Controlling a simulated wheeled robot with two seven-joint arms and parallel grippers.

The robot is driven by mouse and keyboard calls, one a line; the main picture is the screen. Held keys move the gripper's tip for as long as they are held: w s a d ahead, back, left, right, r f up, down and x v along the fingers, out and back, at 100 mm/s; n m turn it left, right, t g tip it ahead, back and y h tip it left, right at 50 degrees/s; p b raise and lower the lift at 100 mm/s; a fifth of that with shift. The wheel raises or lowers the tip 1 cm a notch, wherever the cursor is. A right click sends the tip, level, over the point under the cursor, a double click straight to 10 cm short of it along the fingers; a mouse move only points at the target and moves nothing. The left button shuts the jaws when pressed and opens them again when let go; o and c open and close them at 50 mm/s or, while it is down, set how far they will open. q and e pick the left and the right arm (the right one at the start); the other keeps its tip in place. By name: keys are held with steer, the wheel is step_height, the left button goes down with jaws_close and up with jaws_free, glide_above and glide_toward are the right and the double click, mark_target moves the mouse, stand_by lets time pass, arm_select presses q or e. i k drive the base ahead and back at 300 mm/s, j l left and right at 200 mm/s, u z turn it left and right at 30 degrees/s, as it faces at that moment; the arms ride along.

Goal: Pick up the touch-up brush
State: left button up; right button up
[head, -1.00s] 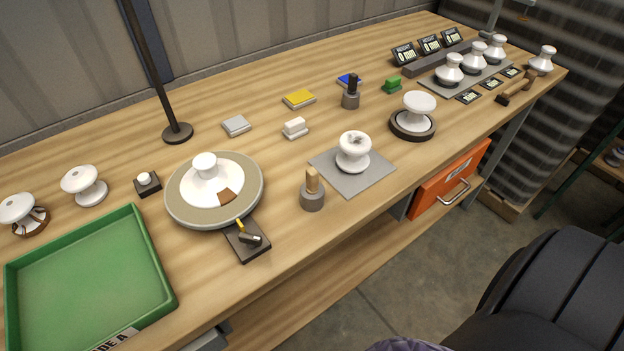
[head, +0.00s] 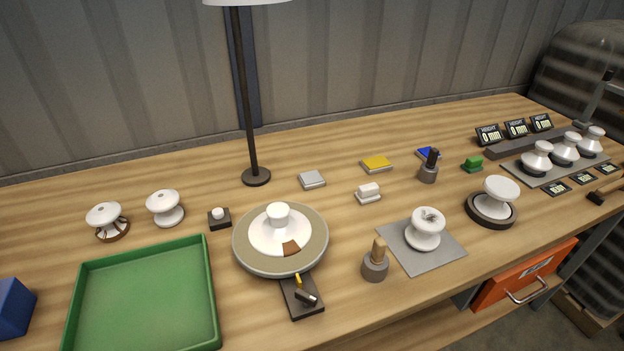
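A wooden-handled tool (head: 379,248) stands upright in a round grey holder (head: 375,268) in front of the grey mat. A black-handled tool (head: 433,157) stands in a similar grey holder (head: 428,174) further back. Either could be the touch-up brush; the lower ends of both are hidden in the holders, so I cannot tell which. Neither of my grippers shows in the head view.
A round turntable (head: 253,262) carries a white insulator (head: 278,214) with a brown patch. A white insulator (head: 426,230) stands on the grey mat (head: 447,252). A lamp pole (head: 246,100) rises behind.

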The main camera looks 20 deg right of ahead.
mark_target(380, 244)
steer(key=l+u, duration=0.3)
steer(key=l, duration=0.35)
steer(key=k+l+u, duration=0.1)
steer(key=l+u, duration=0.2)
steer(key=l, duration=0.35)
